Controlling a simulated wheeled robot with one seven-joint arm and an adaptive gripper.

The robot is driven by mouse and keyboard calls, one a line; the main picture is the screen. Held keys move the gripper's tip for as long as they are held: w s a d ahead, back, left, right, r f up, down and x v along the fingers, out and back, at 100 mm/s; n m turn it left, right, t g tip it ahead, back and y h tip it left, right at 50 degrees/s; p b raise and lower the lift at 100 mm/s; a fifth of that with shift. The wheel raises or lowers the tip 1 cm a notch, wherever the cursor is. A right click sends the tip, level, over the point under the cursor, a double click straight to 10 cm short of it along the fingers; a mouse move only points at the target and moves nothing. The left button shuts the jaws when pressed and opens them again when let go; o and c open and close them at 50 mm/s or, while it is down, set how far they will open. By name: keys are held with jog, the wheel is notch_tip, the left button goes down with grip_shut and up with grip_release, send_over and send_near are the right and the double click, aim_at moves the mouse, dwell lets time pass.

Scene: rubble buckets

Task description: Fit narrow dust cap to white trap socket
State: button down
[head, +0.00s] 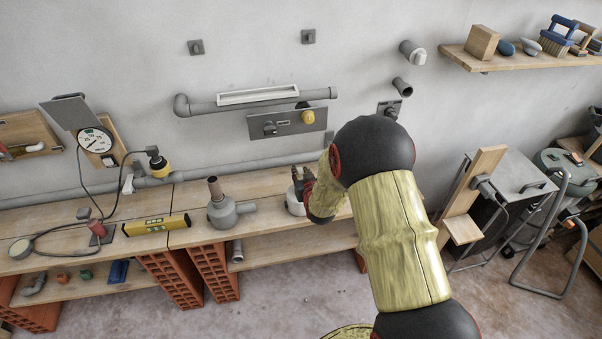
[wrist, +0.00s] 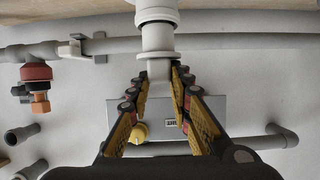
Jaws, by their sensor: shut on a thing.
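The white trap (head: 296,207) stands on the bench, partly hidden by my gripper (head: 302,178). In the wrist view, upside down to the head view, the trap's white socket (wrist: 158,36) comes in from the top edge. A narrower pale piece, apparently the narrow dust cap (wrist: 158,78), lies in line with the socket, its wider end at the socket mouth. My gripper (wrist: 155,80) is shut on this pale piece, a finger on each side. It seems to touch the socket; whether it is seated inside I cannot tell.
A grey trap (head: 222,213) with a brown-topped neck stands left of the white one. A yellow level (head: 156,224) and a gauge (head: 95,140) are further left. Behind are a wall plate (head: 285,124) with a yellow knob and a grey pipe (head: 250,164).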

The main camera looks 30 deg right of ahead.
jog(key=shift+f+b, duration=0.5)
jog(key=shift+f, duration=0.2)
jog(key=shift+f+b, duration=0.1)
jog(key=shift+b, duration=0.5)
dwell(0.6)
jog(key=shift+f+b, duration=0.7)
jog(key=shift+f, duration=0.05)
jog(key=c, duration=1.5)
grip_release()
jog(key=shift+f, duration=0.15)
jog(key=shift+c, duration=0.2)
jog(key=shift+s+a, duration=0.1)
jog(key=shift+s, duration=0.05)
jog(key=v, duration=1.2)
